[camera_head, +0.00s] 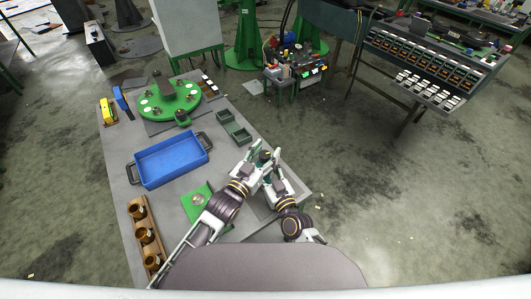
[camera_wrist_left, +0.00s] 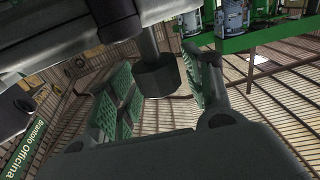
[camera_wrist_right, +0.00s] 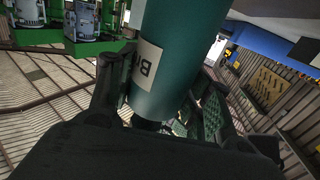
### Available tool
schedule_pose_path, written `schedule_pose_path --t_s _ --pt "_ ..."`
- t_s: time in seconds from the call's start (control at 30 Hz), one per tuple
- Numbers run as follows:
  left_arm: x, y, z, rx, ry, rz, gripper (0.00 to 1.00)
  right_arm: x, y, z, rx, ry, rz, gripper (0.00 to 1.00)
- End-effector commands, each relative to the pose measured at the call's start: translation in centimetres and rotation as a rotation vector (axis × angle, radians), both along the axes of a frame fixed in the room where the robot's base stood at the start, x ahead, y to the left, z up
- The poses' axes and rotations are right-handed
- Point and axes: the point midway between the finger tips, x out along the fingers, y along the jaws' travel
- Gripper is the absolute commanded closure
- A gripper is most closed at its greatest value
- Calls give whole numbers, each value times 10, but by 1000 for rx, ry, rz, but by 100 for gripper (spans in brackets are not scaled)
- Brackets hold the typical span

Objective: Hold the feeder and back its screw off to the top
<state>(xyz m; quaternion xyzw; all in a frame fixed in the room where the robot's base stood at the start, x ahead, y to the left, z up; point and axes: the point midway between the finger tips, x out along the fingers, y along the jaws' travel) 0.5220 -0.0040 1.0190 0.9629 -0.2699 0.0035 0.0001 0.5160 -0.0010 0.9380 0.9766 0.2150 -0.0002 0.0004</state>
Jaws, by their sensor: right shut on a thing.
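The feeder is a teal cylinder (camera_wrist_right: 178,60) with a pale label, seen large in the right wrist view. My right gripper (camera_wrist_right: 160,115) is shut around its body. In the head view my right gripper (camera_head: 268,172) holds it above the table's right side. The feeder's screw ends in a dark faceted knob (camera_wrist_left: 158,76) on a rod, seen in the left wrist view. My left gripper (camera_wrist_left: 160,90) is open, with one green-padded finger on each side of the knob. In the head view my left gripper (camera_head: 254,156) is close beside the right one, and the feeder is mostly hidden there.
The grey table (camera_head: 122,185) holds a blue tray (camera_head: 172,160), a green round fixture (camera_head: 168,100), two small green bins (camera_head: 234,127), a green plate (camera_head: 196,207) and a wooden rack (camera_head: 146,238) of brown cups. Open floor lies to the right.

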Motion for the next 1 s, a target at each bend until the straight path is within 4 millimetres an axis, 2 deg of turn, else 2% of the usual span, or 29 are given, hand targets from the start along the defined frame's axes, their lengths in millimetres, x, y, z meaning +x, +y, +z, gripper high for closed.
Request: schedule_pose_path --t_s 0.53,1.0 --pt "-4 4 -3 4 5 2 45 -1 -1 -2 1 4 -1 90" --pt "-36 23 -4 5 5 2 45 0 -1 -2 1 4 -1 90"
